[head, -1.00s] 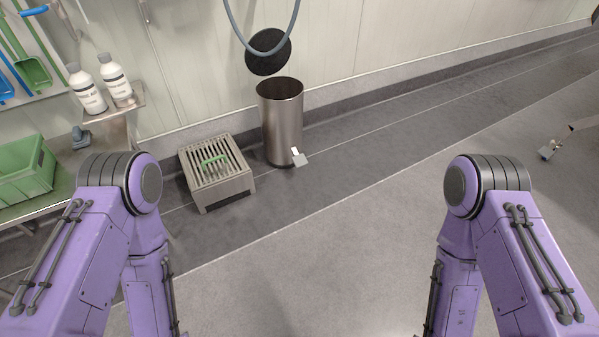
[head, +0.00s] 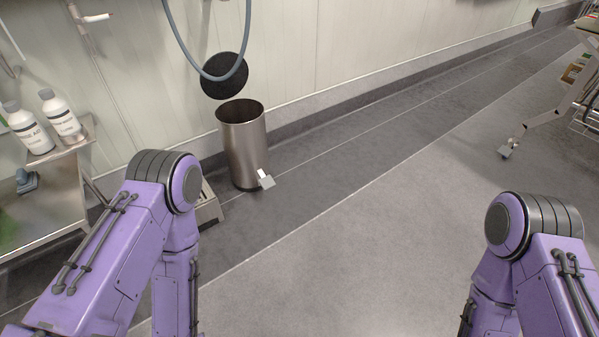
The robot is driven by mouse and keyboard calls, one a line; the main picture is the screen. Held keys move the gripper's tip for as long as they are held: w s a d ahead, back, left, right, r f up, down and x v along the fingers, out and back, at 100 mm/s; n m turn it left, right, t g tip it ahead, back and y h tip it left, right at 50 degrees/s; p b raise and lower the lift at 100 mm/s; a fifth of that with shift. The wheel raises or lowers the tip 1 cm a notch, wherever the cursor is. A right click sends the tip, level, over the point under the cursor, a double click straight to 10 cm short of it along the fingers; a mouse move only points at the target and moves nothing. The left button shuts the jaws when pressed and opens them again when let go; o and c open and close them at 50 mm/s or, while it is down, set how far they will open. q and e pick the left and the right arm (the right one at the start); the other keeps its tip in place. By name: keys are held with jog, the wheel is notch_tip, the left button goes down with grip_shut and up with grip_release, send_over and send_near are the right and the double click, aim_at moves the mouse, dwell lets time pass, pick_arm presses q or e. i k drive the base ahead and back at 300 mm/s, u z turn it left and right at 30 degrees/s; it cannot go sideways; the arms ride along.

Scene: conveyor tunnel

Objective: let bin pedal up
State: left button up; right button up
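The bin (head: 245,150) is a metal cylinder standing upright on the floor near the wall, left of the middle of the head view. Its round black lid (head: 224,76) stands raised behind the open rim. The pedal (head: 265,179) is a small light grey plate at the front foot of the bin. Its exact height above the floor is hard to tell. My two purple arms show at the lower left and lower right, well apart from the bin. Both grippers are outside the picture.
A grey hose (head: 187,55) hangs in front of the lid. A metal table (head: 45,205) with white bottles (head: 61,116) stands at the left. A low metal box (head: 208,207) is mostly hidden behind my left arm. A wheeled rack (head: 545,117) stands at the right. The middle floor is clear.

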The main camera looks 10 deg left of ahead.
aim_at(267, 182)
jog(key=i, duration=1.3)
jog(key=u, duration=0.4)
